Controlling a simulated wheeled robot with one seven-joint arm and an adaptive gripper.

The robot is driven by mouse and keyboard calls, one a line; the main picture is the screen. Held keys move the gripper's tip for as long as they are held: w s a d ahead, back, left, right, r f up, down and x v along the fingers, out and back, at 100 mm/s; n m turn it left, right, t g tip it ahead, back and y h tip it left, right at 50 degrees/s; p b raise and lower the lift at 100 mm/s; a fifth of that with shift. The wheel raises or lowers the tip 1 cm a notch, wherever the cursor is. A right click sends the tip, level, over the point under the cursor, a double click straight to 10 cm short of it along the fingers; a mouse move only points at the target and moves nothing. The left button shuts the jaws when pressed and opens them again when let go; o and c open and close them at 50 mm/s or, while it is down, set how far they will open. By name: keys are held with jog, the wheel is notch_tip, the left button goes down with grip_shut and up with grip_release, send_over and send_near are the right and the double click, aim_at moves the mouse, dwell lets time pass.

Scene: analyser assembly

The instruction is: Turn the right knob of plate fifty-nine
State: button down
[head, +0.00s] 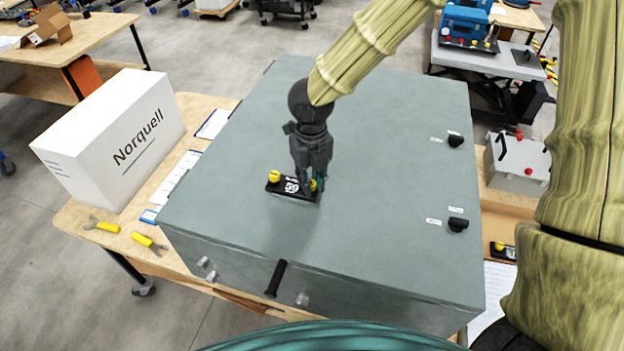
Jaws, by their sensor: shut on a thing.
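A small black plate (293,193) lies on the grey-green top of a large cabinet (385,240). It has white markings too small to read surely as a number. It carries two yellow knobs: a left knob (274,176) that stands free, and a right knob (314,184) partly hidden by the fingers. My gripper (315,187) points down at the plate's right end, with its fingers shut around the right knob. The exact finger contact is partly hidden.
Two black knobs with white labels sit on the cabinet's right side, an upper one (455,140) and a lower one (458,225). A black handle (276,278) is on the front face. A white Norquell box (115,135) stands left. The cabinet top around the plate is clear.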

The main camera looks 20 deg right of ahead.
aim_at(312, 183)
jog(key=n, duration=0.4)
jog(key=shift+s+f, duration=0.2)
jog(key=shift+n, duration=2.1)
jog(key=shift+w, duration=0.1)
jog(key=shift+r, duration=0.1)
jog(key=c, duration=1.3)
grip_release()
jog(key=shift+w, duration=0.1)
jog(key=shift+o, duration=0.2)
notch_tip(312, 183, up, 12)
